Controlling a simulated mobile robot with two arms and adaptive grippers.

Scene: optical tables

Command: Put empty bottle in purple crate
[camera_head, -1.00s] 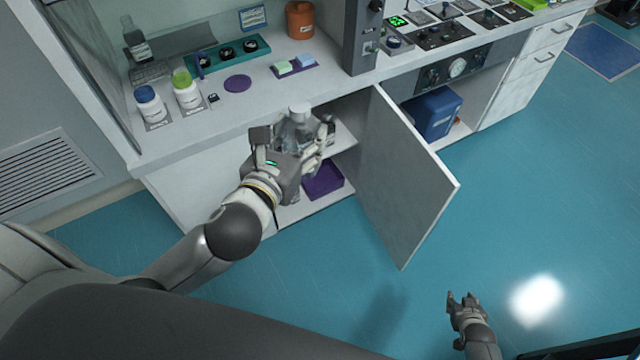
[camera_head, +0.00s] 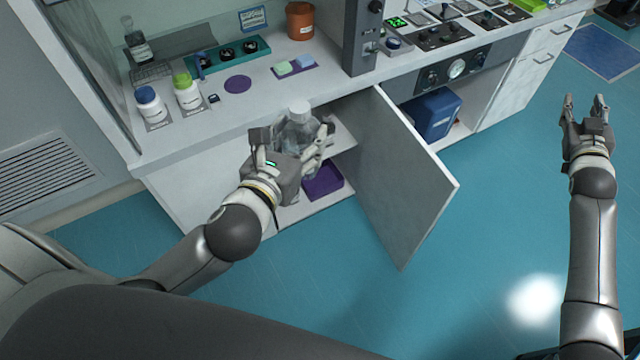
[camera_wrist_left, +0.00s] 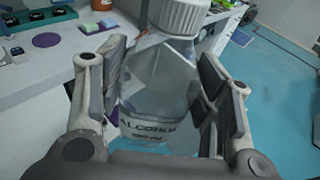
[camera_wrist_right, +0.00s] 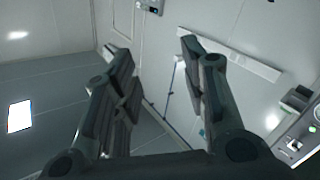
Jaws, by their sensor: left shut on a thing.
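A clear bottle (camera_head: 299,130) with a white cap is upright in my left gripper (camera_head: 291,146), in front of the open cabinet. In the left wrist view the bottle (camera_wrist_left: 160,80) reads "ALCOHOL" and stands between the fingers. My left gripper (camera_wrist_left: 160,105) is shut on it. The purple crate (camera_head: 322,181) sits low inside the cabinet, below and slightly right of the bottle; part of it is hidden. My right gripper (camera_head: 585,110) is raised over the floor at the far right, open and empty; its fingers are also apart in the right wrist view (camera_wrist_right: 160,65).
The open cabinet door (camera_head: 405,175) stands out to the right of the crate. A shelf (camera_head: 343,137) lies above the crate. The counter holds a blue-capped bottle (camera_head: 150,106) and a green-capped bottle (camera_head: 187,93). A blue bin (camera_head: 432,115) is beyond the door.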

